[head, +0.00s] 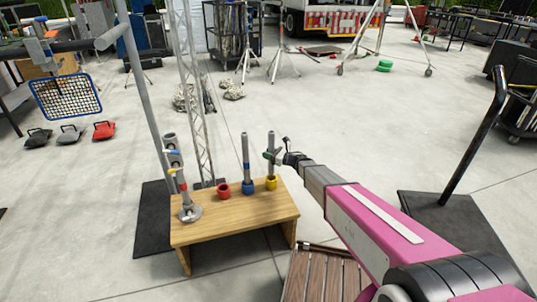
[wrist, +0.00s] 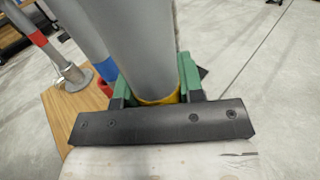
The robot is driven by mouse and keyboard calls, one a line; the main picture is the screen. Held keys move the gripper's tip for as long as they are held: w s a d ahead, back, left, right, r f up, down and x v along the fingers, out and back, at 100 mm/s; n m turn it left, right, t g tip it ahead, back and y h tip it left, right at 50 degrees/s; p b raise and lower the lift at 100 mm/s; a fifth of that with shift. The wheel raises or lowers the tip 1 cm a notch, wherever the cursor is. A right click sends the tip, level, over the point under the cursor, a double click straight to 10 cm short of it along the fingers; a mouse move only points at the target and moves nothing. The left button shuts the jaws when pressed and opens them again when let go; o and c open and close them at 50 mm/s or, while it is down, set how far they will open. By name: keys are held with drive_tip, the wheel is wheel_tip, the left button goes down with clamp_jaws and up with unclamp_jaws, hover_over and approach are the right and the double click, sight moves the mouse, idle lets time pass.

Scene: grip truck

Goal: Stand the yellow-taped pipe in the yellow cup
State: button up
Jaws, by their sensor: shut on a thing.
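My gripper (head: 272,157) is shut on an upright grey pipe (head: 271,140), with a green finger on each side of it. In the head view the pipe's lower end meets the yellow cup (head: 271,184) at the right of the wooden bench; I cannot tell how deep it sits. In the wrist view the grey pipe (wrist: 135,45) fills the space between the fingers (wrist: 158,85). A yellow band (wrist: 160,99) shows at its lower part; I cannot tell whether it is tape or the cup. The pipe's foot is hidden behind my gripper.
On the wooden bench (head: 212,226), a blue-taped pipe (head: 246,150) stands in the blue cup (head: 248,188). The red cup (head: 223,191) looks empty. A red-taped pipe (head: 183,185) is in a metal stand (head: 190,213) at the left. A truss tower (head: 190,90) rises behind.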

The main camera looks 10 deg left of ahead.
sight(269, 166)
drive_tip(key=shift+f, duration=2.05)
idle(0.6)
drive_tip(key=shift+f, duration=2.15)
drive_tip(key=o, duration=1.1)
drive_tip(key=v, duration=1.1)
